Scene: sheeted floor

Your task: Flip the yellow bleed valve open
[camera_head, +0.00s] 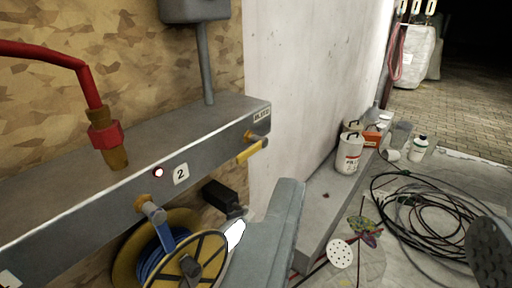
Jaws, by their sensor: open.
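The yellow bleed valve (250,152) sits at the right end of the grey manifold bar. Its short yellow lever slants down to the left from a brass fitting, below a small label that seems to read BLEED. My gripper (388,208) is open and empty. Its grey left finger rises at the lower middle, and its dark ridged right finger shows at the right edge. The valve is above and left of the left finger in the picture, with a visible gap. The valve is not between the fingers.
The manifold bar (85,200) carries a red hose (55,52) and a number 2 tag (181,173). A yellow reel with blue hose (168,255) hangs below. White containers (350,153) stand on a ledge. A black cable coil (425,210) lies on the floor at right.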

